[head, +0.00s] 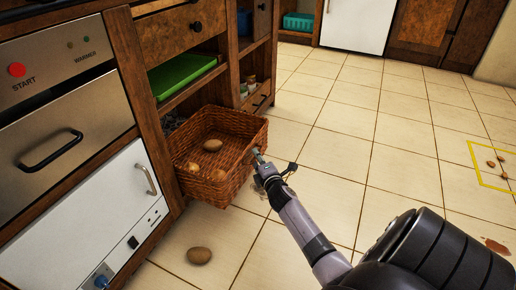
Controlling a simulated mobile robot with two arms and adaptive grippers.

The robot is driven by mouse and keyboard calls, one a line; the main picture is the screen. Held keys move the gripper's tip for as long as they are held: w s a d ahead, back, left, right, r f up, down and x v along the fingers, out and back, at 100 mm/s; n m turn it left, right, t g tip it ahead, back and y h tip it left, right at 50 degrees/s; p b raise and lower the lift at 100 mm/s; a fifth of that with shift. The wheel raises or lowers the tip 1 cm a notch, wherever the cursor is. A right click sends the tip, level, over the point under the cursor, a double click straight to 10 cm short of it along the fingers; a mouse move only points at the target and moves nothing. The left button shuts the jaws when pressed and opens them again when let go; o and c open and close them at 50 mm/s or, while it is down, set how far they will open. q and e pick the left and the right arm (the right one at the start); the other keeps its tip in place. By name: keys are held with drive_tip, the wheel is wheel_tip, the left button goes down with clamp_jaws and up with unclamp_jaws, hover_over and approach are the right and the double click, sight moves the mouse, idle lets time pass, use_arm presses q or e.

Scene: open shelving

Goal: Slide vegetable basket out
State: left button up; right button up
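The brown wicker vegetable basket (238,130) sticks out of a low opening in the wooden cabinet, over the tiled floor. Its rear part is hidden inside the cabinet. A few round, potato-like vegetables (213,145) lie in it. My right gripper (274,161) is at the basket's outer wall, near the front corner. Its fingers look spread apart, with one tip against or very close to the wicker; I cannot tell if it touches. Nothing shows between the fingers. My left gripper is out of view.
A potato-like vegetable (199,255) lies on the floor below the basket. A white appliance door (95,225) is left of the basket, and a green tray (182,74) is on the shelf above. Yellow floor marking (481,181) surrounds small items at right. The middle floor is clear.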

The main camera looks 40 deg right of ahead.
drive_tip(key=v, duration=1.2)
idle(0.3)
